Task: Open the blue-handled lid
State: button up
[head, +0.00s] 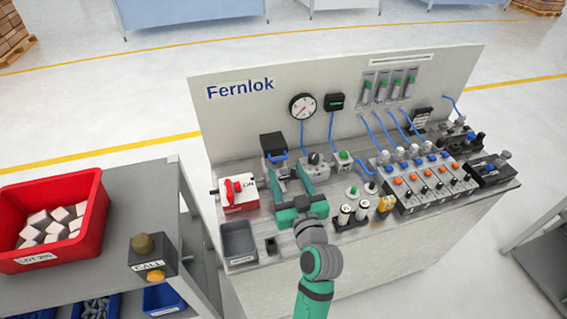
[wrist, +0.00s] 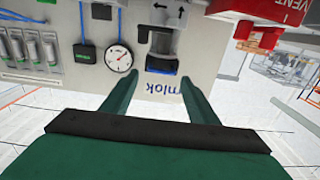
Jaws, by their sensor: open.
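The blue-handled lid (head: 273,142) is a dark, box-like piece at the back left of the bench, by the upright panel. Its blue handle (head: 278,157) is on the side facing me, and the lid looks closed. In the wrist view the blue handle (wrist: 161,71) shows ahead, between the fingertips in the picture. My gripper (head: 294,176) is open and empty, with its green fingers spread and pointing toward the lid. It is in front of the handle, apart from it. The wrist view shows both fingers (wrist: 159,82) with nothing between them.
A red-handled valve box (head: 238,191) stands left of my gripper. A knob block (head: 315,163) and a green-button block (head: 342,160) are close on the right. A gauge (head: 302,106) is on the panel behind. A grey tray (head: 238,242) is at front left.

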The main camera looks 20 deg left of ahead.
aim_at(275, 148)
jog(key=x, duration=0.4)
jog(key=shift+s+a, duration=0.15)
jog(key=shift+w+a, duration=0.2)
jog(key=shift+w, duration=0.25)
jog(key=c, duration=1.1)
jog(key=shift+c, duration=0.9)
